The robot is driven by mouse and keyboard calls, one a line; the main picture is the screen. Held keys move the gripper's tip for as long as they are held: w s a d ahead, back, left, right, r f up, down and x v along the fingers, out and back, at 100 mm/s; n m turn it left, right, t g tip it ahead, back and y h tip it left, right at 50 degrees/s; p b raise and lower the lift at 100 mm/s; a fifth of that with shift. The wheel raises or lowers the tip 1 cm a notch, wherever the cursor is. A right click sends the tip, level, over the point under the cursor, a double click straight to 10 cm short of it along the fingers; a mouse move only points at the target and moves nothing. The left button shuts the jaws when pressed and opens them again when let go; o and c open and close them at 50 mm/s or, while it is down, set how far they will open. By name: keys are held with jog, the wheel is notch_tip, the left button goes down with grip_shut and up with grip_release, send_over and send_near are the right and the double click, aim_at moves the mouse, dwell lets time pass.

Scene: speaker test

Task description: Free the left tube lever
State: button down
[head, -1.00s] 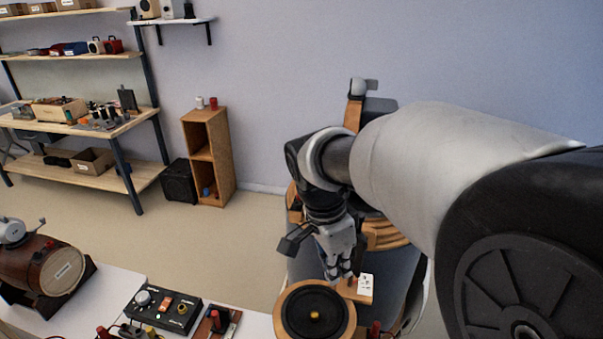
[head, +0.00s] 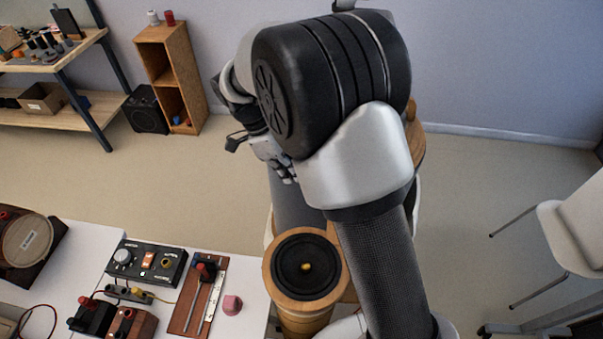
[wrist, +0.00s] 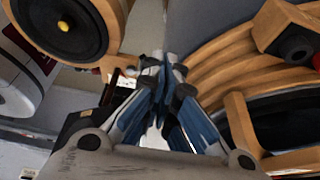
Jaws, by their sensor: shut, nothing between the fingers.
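My gripper (head: 286,174) is partly hidden behind my own arm in the head view. It also shows in the wrist view (wrist: 165,65), where its fingers are shut together with nothing between them. Ahead of the fingers is a ribbed, curved wooden body (wrist: 222,67), with a dark opening at the lower right. A round black speaker cone in a wooden ring (head: 307,266) stands at the bench's right end; in the wrist view it is at the upper left (wrist: 65,28). I cannot make out which part is the left tube lever; my arm hides much of the wooden body.
A black control box (head: 146,263), a board with a metal rod (head: 198,297) and a pink block (head: 232,305) lie on the white bench (head: 85,250). A white chair (head: 575,235) stands at right. The floor beyond the bench is open.

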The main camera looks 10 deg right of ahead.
jog(key=s+d+f+b, duration=0.2)
jog(key=d+f, duration=0.5)
jog(key=f, duration=0.1)
jog(key=shift+s+b, duration=0.3)
jog(key=shift+s, duration=0.1)
